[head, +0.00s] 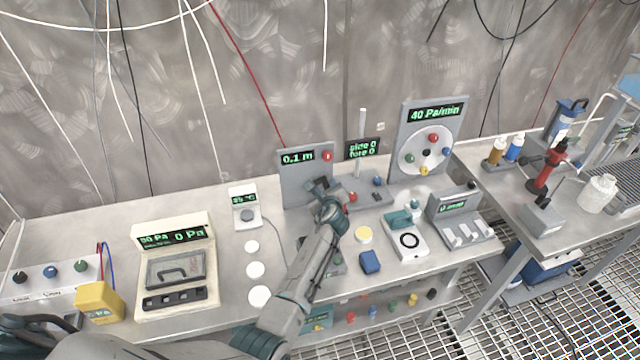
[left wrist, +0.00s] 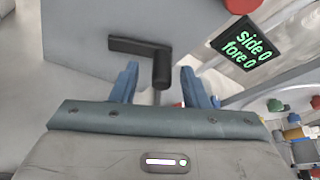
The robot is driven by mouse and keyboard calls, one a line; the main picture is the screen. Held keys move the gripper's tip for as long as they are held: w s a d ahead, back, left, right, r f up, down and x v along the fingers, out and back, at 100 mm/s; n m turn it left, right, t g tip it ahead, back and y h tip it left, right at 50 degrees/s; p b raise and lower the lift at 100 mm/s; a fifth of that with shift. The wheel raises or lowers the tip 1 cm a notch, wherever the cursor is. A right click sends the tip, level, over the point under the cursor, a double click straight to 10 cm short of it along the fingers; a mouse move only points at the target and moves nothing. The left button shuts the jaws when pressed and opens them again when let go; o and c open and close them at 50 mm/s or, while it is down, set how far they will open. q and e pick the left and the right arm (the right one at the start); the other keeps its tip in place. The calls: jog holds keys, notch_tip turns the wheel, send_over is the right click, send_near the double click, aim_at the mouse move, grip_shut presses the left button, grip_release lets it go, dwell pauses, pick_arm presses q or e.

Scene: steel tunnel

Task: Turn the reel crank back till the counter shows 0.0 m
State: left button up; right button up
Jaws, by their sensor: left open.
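The reel unit is a grey upright panel (head: 295,185) at the back of the bench. Its green counter (head: 298,158) reads 0.1 m in the head view. The black crank (left wrist: 140,47) is seen close up in the left wrist view, with its arm across the grey panel and its knob (left wrist: 162,68) pointing towards my wrist. My left gripper (head: 322,188) is in front of the panel and hides much of the crank in the head view. Its blue fingers (left wrist: 159,84) are open, one on each side of the knob, with gaps visible. My right gripper is not in view.
A small display (head: 362,148) reading side 0, fore 0 stands just right of the reel. A round dial panel (head: 428,140) reads 40 Pa/min farther right. A cream pressure box (head: 176,265) stands left. White discs (head: 256,270) lie between.

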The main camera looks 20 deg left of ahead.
pick_arm(q)
jog(key=shift+w+a+f, duration=0.1)
jog(key=shift+w, duration=0.2)
jog(key=shift+s+r, duration=0.2)
jog(key=shift+s+d+r, duration=0.1)
jog(key=shift+d, duration=0.15)
jog(key=shift+c, duration=1.4)
jog(key=c, duration=0.4)
jog(key=shift+a, duration=0.1)
grip_shut()
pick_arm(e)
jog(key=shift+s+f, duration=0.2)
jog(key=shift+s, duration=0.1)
pick_arm(q)
jog(key=shift+a+r, duration=0.1)
jog(key=shift+r, duration=0.1)
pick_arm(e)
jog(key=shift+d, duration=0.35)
